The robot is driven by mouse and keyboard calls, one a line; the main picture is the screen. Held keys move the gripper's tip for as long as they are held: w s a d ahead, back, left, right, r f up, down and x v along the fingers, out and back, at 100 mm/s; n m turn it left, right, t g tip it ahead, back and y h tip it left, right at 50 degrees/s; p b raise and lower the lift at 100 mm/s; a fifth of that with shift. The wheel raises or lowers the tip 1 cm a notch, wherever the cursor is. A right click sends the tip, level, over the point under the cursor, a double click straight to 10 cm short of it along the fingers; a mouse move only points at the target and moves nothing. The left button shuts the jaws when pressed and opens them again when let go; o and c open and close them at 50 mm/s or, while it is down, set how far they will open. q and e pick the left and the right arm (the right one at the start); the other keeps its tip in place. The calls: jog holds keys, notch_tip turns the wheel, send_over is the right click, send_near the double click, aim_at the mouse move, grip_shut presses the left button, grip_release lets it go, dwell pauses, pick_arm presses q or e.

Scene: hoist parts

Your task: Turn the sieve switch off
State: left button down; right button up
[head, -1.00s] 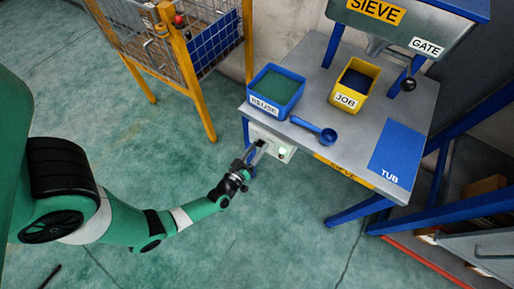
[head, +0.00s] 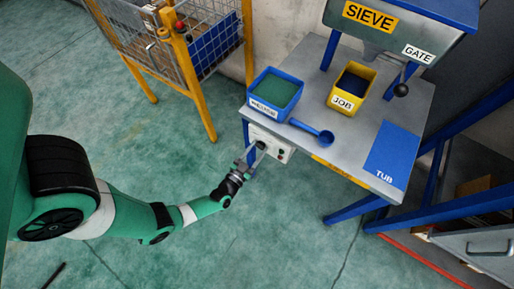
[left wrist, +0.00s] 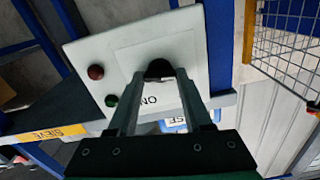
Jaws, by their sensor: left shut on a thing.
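The sieve (head: 410,22) is a grey box with a yellow SIEVE label above the grey bench. Its switch box (head: 268,140) is a pale panel below the bench's left front edge. In the left wrist view the black switch knob (left wrist: 158,68) sits on the panel, with an ON label partly showing between my fingers. A red lamp (left wrist: 96,72) and a green lamp (left wrist: 111,100) on the panel both look dark. My left gripper (head: 255,150) is shut on the knob; its fingers (left wrist: 160,78) straddle it. The OFF mark cannot be made out. My right gripper is not in view.
On the bench (head: 330,160) stand a blue tub (head: 266,112) of green material, a yellow JOB tub (head: 342,100), a blue scoop (head: 325,136) and a blue TUB mat (head: 395,155). A yellow-framed mesh cage (head: 185,60) stands at the back left.

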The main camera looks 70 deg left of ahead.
pick_arm(q)
jog(key=m+p, duration=0.1)
jog(key=m, duration=0.3)
jog(key=shift+m, duration=2)
jog(key=shift+c, duration=1.6)
grip_release()
jog(key=shift+d, duration=0.15)
jog(key=shift+s+d+p, duration=0.2)
jog(key=shift+s+p, duration=0.1)
jog(key=shift+p, duration=0.1)
jog(key=p+v, duration=0.2)
jog(key=v, duration=0.8)
jog(key=shift+s+d, duration=0.2)
jog(key=shift+s, duration=0.15)
